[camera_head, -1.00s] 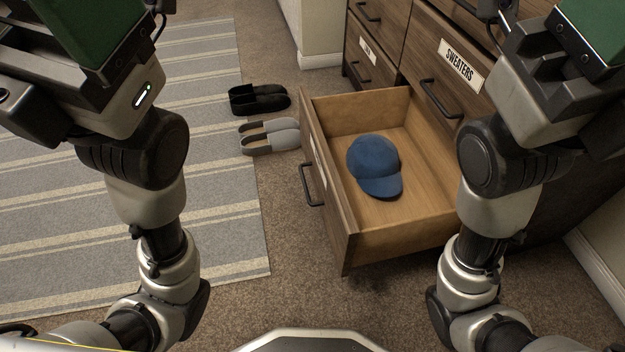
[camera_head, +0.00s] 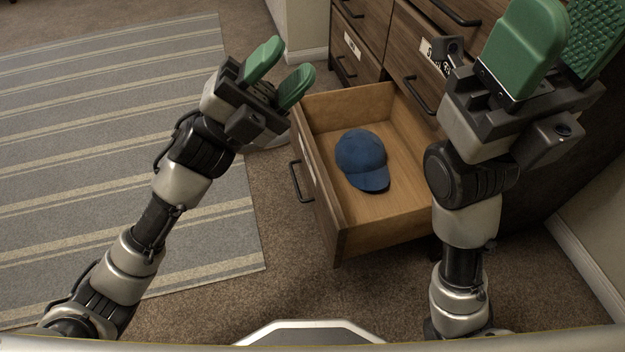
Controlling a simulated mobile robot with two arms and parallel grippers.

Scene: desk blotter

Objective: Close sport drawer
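The open drawer (camera_head: 345,243) is wooden with a dark front and a black bar handle (camera_head: 295,181) on its left-facing front. It is pulled far out of the dresser, and its label is not readable from here. A blue cap (camera_head: 361,160) lies inside it. My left gripper (camera_head: 281,72), with green finger pads, is open and empty above and beyond the handle, near the drawer front's far corner in the picture. My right gripper (camera_head: 557,45) is open and empty in front of the dresser, at the upper right.
The dresser (camera_head: 408,60) has other drawers, which look shut; a white label is partly hidden by my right gripper. A striped rug (camera_head: 110,150) lies at the left. Carpet (camera_head: 290,290) in front of the drawer is clear. A white baseboard (camera_head: 590,265) runs along the right.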

